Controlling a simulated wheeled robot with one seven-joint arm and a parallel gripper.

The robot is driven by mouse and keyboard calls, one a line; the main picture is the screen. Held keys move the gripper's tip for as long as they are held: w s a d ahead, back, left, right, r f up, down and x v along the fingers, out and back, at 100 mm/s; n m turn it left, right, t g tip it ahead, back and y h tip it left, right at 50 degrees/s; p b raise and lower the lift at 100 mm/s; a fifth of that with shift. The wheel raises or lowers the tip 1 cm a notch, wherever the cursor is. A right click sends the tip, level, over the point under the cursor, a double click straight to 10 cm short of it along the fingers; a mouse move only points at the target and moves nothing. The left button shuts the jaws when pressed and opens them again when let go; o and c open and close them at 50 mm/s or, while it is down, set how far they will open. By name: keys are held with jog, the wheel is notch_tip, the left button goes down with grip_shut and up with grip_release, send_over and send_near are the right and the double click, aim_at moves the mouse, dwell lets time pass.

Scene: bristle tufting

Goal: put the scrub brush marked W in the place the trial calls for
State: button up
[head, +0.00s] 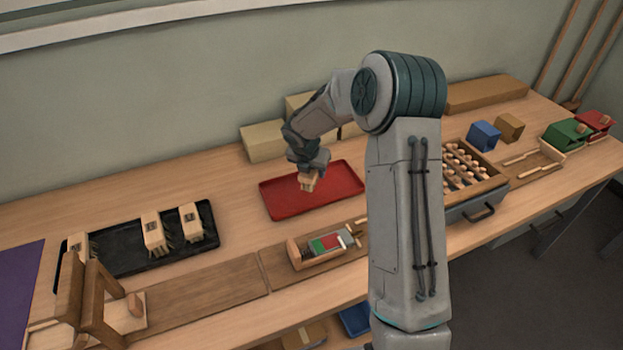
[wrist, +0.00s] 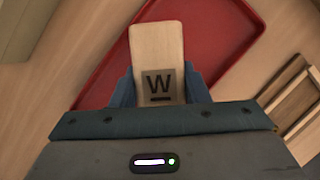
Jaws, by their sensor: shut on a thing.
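The scrub brush marked W (wrist: 157,50) is a pale wooden block with a dark W on its face, seen close up in the wrist view. My gripper (wrist: 158,92) is shut on it, with a blue finger on each side. In the head view my gripper (head: 309,172) holds the brush (head: 308,182) over the red tray (head: 341,193). I cannot tell whether the brush touches the tray. The rest of the red tray looks empty, and its rim also shows in the wrist view (wrist: 205,84).
A black tray (head: 120,262) at the left holds several brushes. A wooden fixture (head: 95,300) stands in front of it. A wooden holder with red and green parts (head: 325,245) lies in front of the red tray. Boxes (head: 263,141) stand behind, and a rack of pegs (head: 465,170) is at the right.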

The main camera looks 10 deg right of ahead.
jog(key=shift+w+a+f, duration=0.1)
jog(key=shift+w+f, duration=0.15)
jog(key=shift+f, duration=2.05)
jog(key=o, duration=1.1)
